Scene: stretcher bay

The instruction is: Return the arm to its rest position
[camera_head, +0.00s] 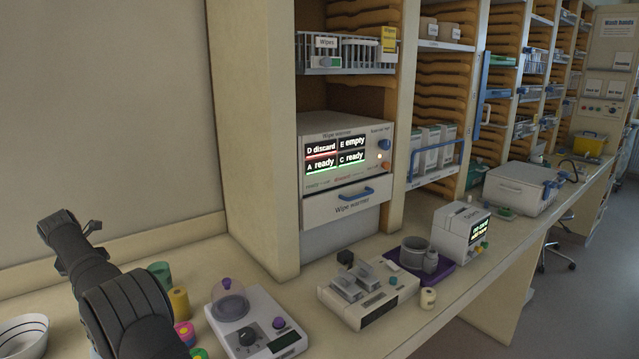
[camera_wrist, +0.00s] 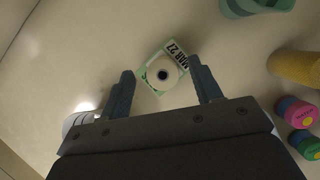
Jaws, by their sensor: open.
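My gripper (camera_wrist: 160,88) is open in the wrist view, its two dark fingers apart with nothing held between them. In the head view my dark arm stands at the lower left, and the gripper's fingers are hidden there.
Green (camera_head: 160,273) and yellow (camera_head: 179,304) cylinders and a pink-and-yellow roll (camera_head: 185,332) stand close right of my arm. A striped bowl (camera_head: 22,336) is at the left. A device with a purple-knobbed dome (camera_head: 231,300) and the wipe warmer (camera_head: 347,158) are further right.

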